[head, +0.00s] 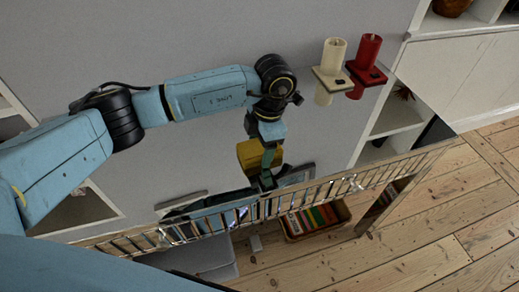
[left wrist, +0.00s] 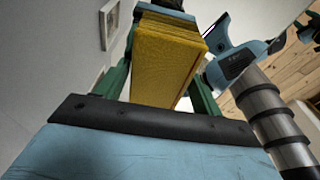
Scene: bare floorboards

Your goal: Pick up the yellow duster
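The yellow duster (head: 247,153) is a thick block, seen in front of the grey wall and above the metal-railed rack. My left gripper (head: 267,172) reaches down over it, with one green finger crossing in front of the duster. In the left wrist view the duster (left wrist: 166,62) fills the space between the two green fingers, one along each side, and the gripper looks shut on it. Its far end is partly hidden by a dark part at the top of that view.
A metal rail (head: 300,201) runs across below the gripper. Behind it are dark flat items and a box of colourful books (head: 313,218). A cream candle (head: 334,53) and a red candle (head: 368,52) stand on wall holders. Wooden floor is clear at lower right.

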